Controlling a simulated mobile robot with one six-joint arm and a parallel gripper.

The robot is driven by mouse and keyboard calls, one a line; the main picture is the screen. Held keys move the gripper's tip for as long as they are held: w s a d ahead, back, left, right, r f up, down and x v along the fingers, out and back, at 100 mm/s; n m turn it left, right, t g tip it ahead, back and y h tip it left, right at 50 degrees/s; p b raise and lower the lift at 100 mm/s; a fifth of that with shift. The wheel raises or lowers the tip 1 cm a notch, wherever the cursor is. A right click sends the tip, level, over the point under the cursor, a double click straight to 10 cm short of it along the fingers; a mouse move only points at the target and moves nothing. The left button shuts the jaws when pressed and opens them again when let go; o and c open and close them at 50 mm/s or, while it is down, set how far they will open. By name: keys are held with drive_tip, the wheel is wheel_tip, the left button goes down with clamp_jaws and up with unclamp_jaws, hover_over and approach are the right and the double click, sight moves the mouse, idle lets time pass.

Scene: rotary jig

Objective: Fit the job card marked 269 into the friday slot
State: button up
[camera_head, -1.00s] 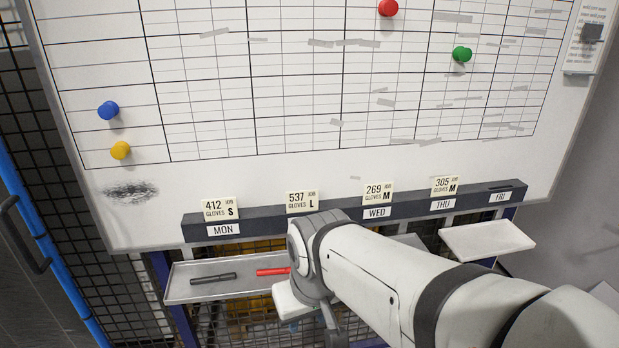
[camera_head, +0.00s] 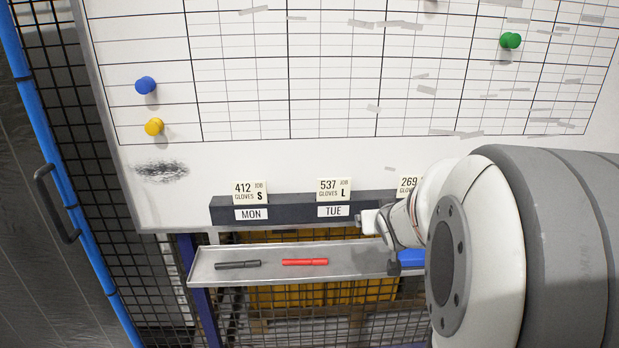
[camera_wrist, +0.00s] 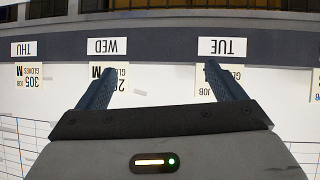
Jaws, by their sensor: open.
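The cream job card 269 (camera_head: 408,186) stands in the dark slot rail (camera_head: 290,212), partly hidden by my arm in the head view. In the upside-down wrist view, card 269 (camera_wrist: 122,84) is at the WED label, partly covered by the left finger. My gripper (camera_wrist: 158,80) is open and empty, its fingers spread in front of the rail between WED and TUE. In the head view, my gripper (camera_head: 372,222) is just right of the TUE label. The friday slot is hidden behind my arm in the head view and outside the wrist view.
Card 412 (camera_head: 244,190) stands at MON, card 537 (camera_head: 328,189) at TUE, card 305 (camera_wrist: 30,76) at THU. A metal tray (camera_head: 345,256) below holds a black marker (camera_head: 238,265), a red marker (camera_head: 305,262) and a blue item (camera_head: 411,257). The whiteboard (camera_head: 300,165) rises behind.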

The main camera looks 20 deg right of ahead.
drive_tip(key=shift+o, duration=1)
drive_tip(key=w+d+f+t+b, duration=0.2)
drive_tip(key=d+t, duration=0.1)
drive_tip(key=d, duration=0.4)
drive_tip(key=shift+w+d+h, duration=0.25)
drive_tip(key=shift+d+h, duration=0.05)
drive_tip(key=shift+d, duration=0.1)
drive_tip(key=w+d+t+y+b, duration=0.1)
drive_tip(key=w+d+t, duration=0.2)
drive_tip(key=w+d, duration=0.3)
drive_tip(key=shift+w+d+t, duration=0.4)
drive_tip(key=shift+d, duration=0.4)
drive_tip(key=shift+c, duration=0.6)
drive_tip(key=c, duration=0.8)
